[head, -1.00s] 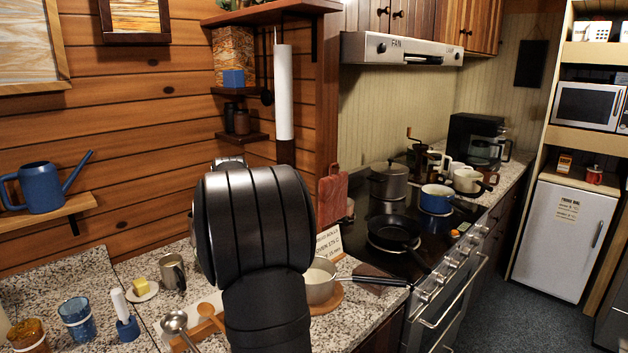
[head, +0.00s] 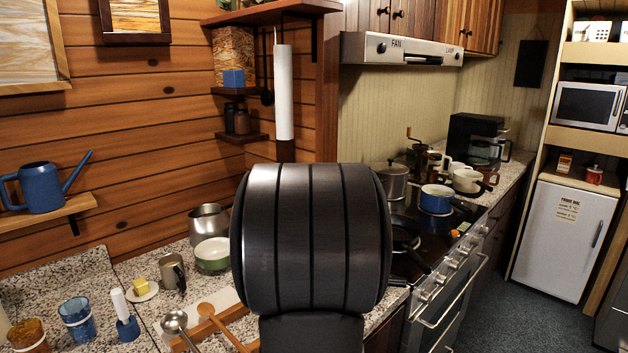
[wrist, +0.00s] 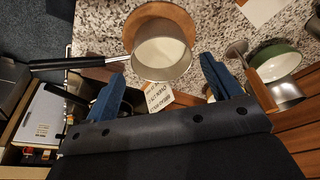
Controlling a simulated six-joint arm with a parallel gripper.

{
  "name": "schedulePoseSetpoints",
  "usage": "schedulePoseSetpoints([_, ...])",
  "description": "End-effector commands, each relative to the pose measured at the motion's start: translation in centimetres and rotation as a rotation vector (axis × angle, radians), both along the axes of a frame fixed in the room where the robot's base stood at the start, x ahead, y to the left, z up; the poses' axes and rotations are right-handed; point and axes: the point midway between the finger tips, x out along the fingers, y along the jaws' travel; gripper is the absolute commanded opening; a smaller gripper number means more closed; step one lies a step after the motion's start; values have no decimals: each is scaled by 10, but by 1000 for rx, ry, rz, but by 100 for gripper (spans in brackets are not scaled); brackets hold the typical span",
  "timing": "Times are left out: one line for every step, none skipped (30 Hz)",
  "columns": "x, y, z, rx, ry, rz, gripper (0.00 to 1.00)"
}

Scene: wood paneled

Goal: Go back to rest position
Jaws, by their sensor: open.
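My gripper (wrist: 162,84) shows in the wrist view as two blue fingers spread wide, with nothing held between them. A light saucepan (wrist: 163,58) with a black handle appears just beyond the fingertips, on a round wooden board (wrist: 160,20). It seems apart from the fingers. In the head view my own dark arm fills the middle of the picture and hides the gripper, the saucepan and part of the counter.
A green bowl (head: 212,254) and a metal pot (head: 208,222) stand on the granite counter (head: 75,268) left of my arm. Ladle (head: 174,322), mug (head: 173,272) and blue cup (head: 77,317) are further left. The stove with a blue pot (head: 437,200) is at right.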

Motion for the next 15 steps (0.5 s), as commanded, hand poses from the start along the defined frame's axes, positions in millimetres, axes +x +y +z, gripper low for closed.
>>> schedulePoseSetpoints([-3,-7,0,0,0,-18,83])
schedulePoseSetpoints([-5,-11,-1,0,0,-26,83])
schedulePoseSetpoints([-6,-13,-1,0,-1,-34,83])
schedulePoseSetpoints([-5,-7,-1,1,0,-25,83])
schedulePoseSetpoints([-5,-3,-1,1,0,-21,83])
schedulePoseSetpoints([-4,0,-1,1,0,-18,83])
schedulePoseSetpoints([-4,2,-1,1,1,-17,83])
schedulePoseSetpoints([-4,3,-1,0,1,-16,83])
schedulePoseSetpoints([-4,5,-1,1,1,-14,83])
schedulePoseSetpoints([-4,5,-1,1,1,-14,83])
schedulePoseSetpoints([-4,6,-1,1,1,-14,83])
schedulePoseSetpoints([-4,6,-1,1,1,-13,83])
schedulePoseSetpoints([-4,6,-1,1,1,-13,83])
schedulePoseSetpoints([-4,6,-1,1,1,-13,83])
schedulePoseSetpoints([-4,6,-1,1,1,-13,83])
